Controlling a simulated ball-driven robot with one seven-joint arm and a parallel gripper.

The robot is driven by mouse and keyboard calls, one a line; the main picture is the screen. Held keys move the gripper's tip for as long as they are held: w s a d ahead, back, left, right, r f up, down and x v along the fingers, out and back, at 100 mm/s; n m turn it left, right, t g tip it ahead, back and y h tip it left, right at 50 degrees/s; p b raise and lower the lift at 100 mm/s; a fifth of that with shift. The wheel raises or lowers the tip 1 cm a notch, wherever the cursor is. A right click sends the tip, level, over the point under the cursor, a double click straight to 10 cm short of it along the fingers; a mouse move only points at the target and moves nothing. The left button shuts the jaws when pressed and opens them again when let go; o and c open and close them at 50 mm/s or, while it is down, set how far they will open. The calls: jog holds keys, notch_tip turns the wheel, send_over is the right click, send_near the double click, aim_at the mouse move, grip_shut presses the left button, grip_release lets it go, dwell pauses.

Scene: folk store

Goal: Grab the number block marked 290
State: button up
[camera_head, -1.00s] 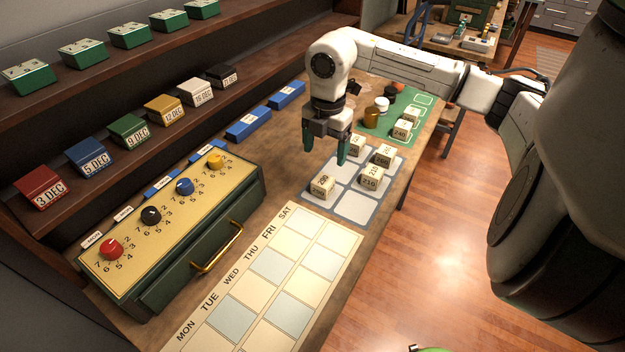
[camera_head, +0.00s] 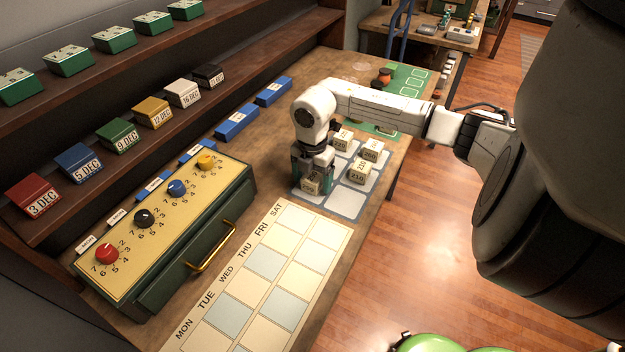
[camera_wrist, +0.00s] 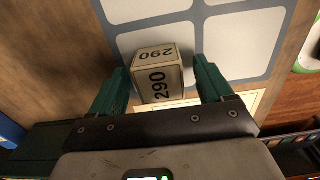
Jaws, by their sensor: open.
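The number block marked 290 (camera_wrist: 158,75) is a cream cube with black digits on its faces. In the wrist view it sits on the lower left cell of the grey mat (camera_wrist: 195,35), between the two green fingers of my gripper (camera_wrist: 160,85). Gaps show on both sides of it, so the fingers look apart from it. In the head view my gripper (camera_head: 312,180) is low over the near left of the mat, and the 290 block (camera_head: 311,186) shows partly below it. My gripper is open.
Other number blocks stand on the mat, among them 210 (camera_head: 358,173), 260 (camera_head: 370,150) and 220 (camera_head: 341,140). A calendar sheet (camera_head: 265,262) lies in front. A box with coloured knobs (camera_head: 150,250) stands to the left.

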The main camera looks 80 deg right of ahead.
jog(key=shift+c, duration=0.5)
jog(key=c, duration=0.9)
jog(key=shift+c, duration=0.2)
